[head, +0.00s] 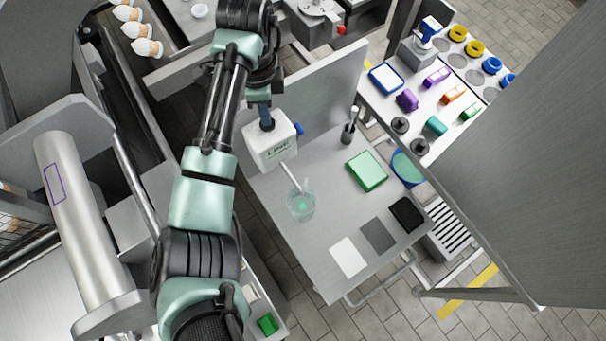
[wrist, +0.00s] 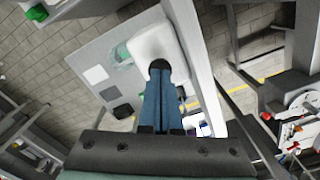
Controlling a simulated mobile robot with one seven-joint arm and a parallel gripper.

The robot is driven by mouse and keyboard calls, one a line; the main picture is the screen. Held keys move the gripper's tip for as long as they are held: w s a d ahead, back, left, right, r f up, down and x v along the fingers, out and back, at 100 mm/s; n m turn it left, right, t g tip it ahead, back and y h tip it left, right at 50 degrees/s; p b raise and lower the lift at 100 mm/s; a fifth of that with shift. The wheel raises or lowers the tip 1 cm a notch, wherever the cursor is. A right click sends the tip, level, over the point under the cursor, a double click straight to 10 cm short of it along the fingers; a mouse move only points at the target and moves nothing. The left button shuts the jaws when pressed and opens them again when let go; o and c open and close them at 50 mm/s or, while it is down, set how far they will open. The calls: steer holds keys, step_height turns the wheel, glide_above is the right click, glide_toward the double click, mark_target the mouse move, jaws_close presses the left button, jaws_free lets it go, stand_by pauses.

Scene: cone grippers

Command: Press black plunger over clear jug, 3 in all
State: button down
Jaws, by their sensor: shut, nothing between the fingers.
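A white dispenser bottle (head: 270,152) with a printed label stands on the grey table, its white spout reaching over a clear jug (head: 301,206). The jug looks faintly green low down. In the wrist view the bottle (wrist: 152,40) and jug (wrist: 122,54) are side by side. The black plunger (wrist: 159,65) on the bottle shows just at my fingertips; in the head view my fingers hide it. My gripper (head: 266,124) is shut and empty, its blue fingers (wrist: 160,76) over the bottle's top. I cannot tell whether they touch the plunger.
A green tray (head: 366,171) and white, grey and black mats (head: 378,237) lie on the table. A dark cup (head: 349,133) stands near the upright grey panel (head: 335,85) behind the bottle. A side table (head: 440,100) at right holds coloured parts.

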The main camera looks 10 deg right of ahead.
steer(key=shift+r+p, duration=1.25)
steer(key=shift+r, duration=0.15)
step_height(320, 180, up, 6)
steer(key=p, duration=0.5)
